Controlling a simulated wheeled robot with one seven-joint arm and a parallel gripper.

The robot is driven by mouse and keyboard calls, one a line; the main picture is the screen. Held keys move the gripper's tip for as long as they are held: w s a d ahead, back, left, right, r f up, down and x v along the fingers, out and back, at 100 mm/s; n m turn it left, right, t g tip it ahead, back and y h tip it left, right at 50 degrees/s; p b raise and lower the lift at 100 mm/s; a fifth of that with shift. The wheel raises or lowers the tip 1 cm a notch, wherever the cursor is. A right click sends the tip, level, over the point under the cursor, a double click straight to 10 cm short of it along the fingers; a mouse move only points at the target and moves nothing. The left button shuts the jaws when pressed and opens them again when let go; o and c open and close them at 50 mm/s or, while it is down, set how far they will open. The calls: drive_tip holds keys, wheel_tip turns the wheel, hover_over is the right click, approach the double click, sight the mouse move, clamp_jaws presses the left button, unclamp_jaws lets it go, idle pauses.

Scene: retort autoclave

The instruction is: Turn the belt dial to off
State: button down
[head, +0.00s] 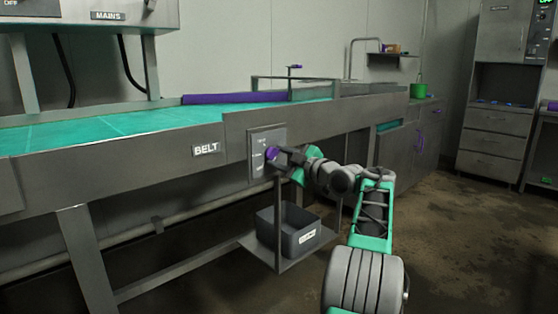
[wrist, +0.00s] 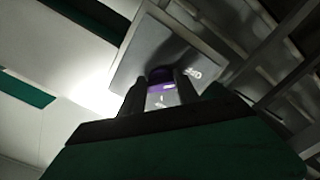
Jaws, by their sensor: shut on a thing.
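The belt dial (head: 271,154) is a purple knob on a grey control panel (head: 257,136) on the side of the conveyor, beside the BELT label (head: 206,149). My gripper (head: 281,156) reaches the panel from the right and is shut on the dial. In the wrist view the dial (wrist: 160,76) sits between the two dark fingers of my gripper (wrist: 161,98). White lettering (wrist: 193,73) shows on the panel to the right of the dial. I cannot tell which position the dial points to.
The conveyor with its teal belt (head: 120,122) runs along the left. A grey bin (head: 289,243) stands on a low shelf below the panel. A green bucket (head: 419,90) sits on the far counter. The floor on the right is open.

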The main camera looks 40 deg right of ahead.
drive_tip(key=c, duration=0.9)
unclamp_jaws()
drive_tip(key=s+p, duration=0.1)
drive_tip(key=s, duration=0.6)
drive_tip(key=shift+s+d, duration=0.1)
drive_tip(key=shift+s, duration=0.3)
